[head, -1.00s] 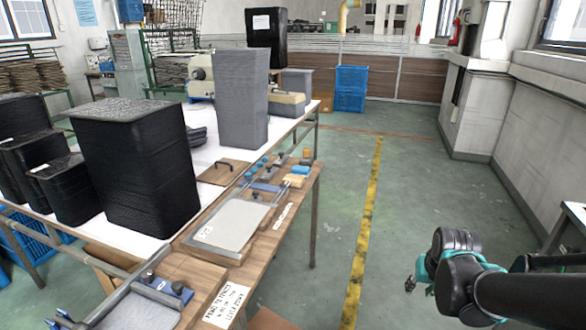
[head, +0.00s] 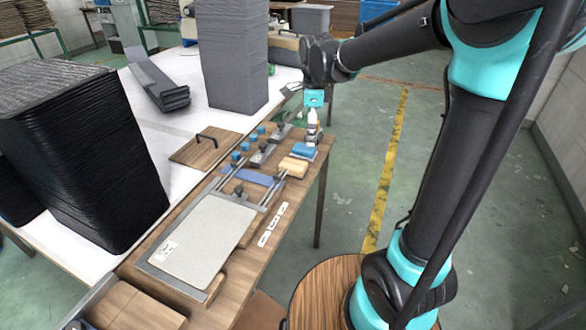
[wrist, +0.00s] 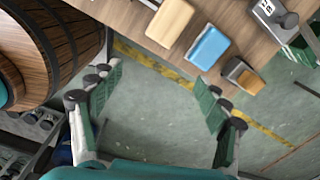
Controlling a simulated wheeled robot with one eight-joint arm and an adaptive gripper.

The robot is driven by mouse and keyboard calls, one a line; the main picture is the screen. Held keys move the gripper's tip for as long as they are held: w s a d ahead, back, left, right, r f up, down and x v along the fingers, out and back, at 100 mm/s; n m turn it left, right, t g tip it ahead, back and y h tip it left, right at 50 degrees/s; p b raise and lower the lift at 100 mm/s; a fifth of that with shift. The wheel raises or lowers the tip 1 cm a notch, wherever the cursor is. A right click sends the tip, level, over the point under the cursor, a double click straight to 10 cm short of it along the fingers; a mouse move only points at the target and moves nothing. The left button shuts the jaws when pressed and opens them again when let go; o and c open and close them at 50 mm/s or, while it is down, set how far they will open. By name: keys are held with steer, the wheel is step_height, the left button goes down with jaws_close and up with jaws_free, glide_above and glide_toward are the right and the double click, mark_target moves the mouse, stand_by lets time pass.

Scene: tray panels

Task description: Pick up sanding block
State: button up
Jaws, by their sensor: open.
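Three small blocks lie in a row along the edge of the wooden bench board: a tan block (wrist: 170,22), a blue block (wrist: 208,46) and a dark grey block with an orange-brown side (wrist: 243,75). I cannot tell for certain which is the sanding block. In the head view the tan block (head: 293,166) and blue block (head: 303,151) show; the dark one is not clear behind my gripper (head: 312,130). My gripper (wrist: 158,88) is open and empty. In the wrist view the green-padded fingers stand apart over bare floor, with the blocks beyond the right finger.
A grey panel (head: 212,235) lies in a frame on the board (head: 262,268). Small clamps (head: 262,152) and a handled wooden plate (head: 207,149) lie nearby. Tall black (head: 80,150) and grey (head: 224,55) stacks stand left. A wooden barrel (wrist: 60,40) is left in the wrist view.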

steer(key=w+a+r+m, duration=0.2)
steer(key=a+m, duration=0.2)
steer(key=a, duration=0.1)
glide_above(293, 163)
steer(key=shift+g, duration=0.4)
step_height(293, 163, down, 12)
steer(key=shift+w+r, duration=0.1)
steer(key=shift+r, duration=0.1)
steer(key=shift+s+f, duration=0.2)
steer(key=shift+f, duration=2.55)
steer(key=shift+c, duration=0.4)
steer(key=c, duration=1.2)
